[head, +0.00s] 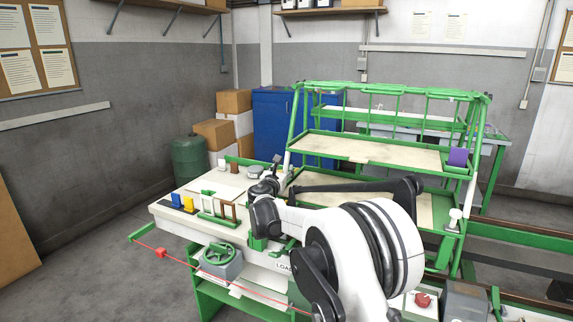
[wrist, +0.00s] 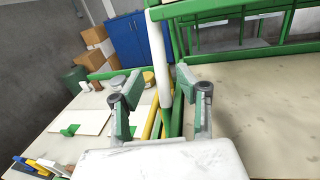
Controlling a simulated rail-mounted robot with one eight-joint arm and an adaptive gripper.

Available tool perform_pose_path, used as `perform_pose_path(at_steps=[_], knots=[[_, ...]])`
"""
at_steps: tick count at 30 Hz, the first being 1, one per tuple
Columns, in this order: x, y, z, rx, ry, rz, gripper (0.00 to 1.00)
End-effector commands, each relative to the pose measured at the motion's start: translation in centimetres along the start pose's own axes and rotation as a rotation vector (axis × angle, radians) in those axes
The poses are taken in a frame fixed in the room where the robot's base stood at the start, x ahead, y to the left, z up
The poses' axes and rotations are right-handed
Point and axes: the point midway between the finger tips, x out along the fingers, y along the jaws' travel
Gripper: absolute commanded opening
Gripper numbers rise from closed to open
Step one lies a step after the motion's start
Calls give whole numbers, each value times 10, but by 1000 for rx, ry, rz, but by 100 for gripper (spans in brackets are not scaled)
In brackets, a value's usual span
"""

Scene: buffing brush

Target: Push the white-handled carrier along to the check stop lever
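My gripper (head: 266,182) is over the right side of the white bench, close to the green rack. In the wrist view my gripper (wrist: 160,103) is open, with its two green-padded fingers well apart. A white upright bar (wrist: 158,55) shows between and beyond the fingers; I cannot tell whether it is the carrier's handle or whether anything touches it. Yellow and green strips lie below it. A white upright frame (head: 208,204) stands beside brown ones near the bench's front edge. I cannot identify the check stop lever for sure.
The green rack (head: 293,128) with beige shelves stands close on the right. Yellow (head: 176,200) and blue (head: 188,204) blocks stand at the bench's left front. A green handwheel (head: 219,253) and a red line run in front. Cartons and a blue cabinet (head: 272,115) are behind.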

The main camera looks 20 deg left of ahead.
Motion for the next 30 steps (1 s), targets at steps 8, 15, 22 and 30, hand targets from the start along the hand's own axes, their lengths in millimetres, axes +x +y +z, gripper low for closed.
perform_pose_path(at_steps=[8, 15, 22, 30], knots=[[41, 0, 0, 1, 0, -1, 34], [56, 0, 0, 1, 0, 0, 34], [58, 0, 0, 1, 0, 0, 34], [58, 0, 0, 1, 0, 0, 12]])
